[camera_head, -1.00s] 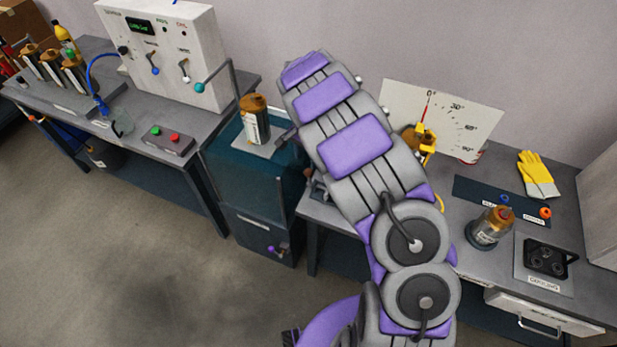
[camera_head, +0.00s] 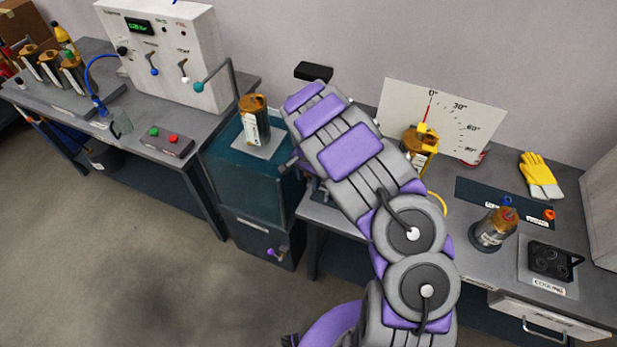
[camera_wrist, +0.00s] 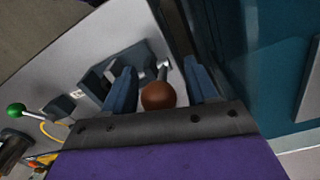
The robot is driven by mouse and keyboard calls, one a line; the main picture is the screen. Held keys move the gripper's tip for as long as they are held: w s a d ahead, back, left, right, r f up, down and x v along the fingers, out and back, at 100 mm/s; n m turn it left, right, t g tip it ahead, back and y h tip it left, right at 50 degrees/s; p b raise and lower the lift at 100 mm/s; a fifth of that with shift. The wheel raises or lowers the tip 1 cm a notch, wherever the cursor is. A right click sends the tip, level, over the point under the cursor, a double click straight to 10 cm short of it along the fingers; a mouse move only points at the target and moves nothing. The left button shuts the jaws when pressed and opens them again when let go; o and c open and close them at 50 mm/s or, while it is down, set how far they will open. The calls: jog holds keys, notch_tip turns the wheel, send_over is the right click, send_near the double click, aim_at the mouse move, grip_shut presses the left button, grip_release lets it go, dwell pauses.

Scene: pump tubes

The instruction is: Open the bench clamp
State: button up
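My gripper (camera_wrist: 160,68) is open in the wrist view, one finger on each side of a brown ball knob (camera_wrist: 158,96). Gaps show between the knob and both fingers. The knob sits on a short metal lever (camera_wrist: 163,70). Dark blocks beside it, partly behind the left finger, look like the bench clamp (camera_wrist: 98,80); its jaws are not clear. In the head view my arm hides most of the clamp and the gripper's fingers at the left end of the right bench (camera_head: 322,212).
A teal cabinet (camera_head: 225,165) with an amber bottle (camera_head: 255,118) on top stands close left of the clamp. An angle board (camera_head: 455,115) and amber pump (camera_head: 420,145) are behind my arm. A green ball handle (camera_wrist: 16,110) shows at left in the wrist view.

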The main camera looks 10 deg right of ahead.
grip_shut()
dwell(0.3)
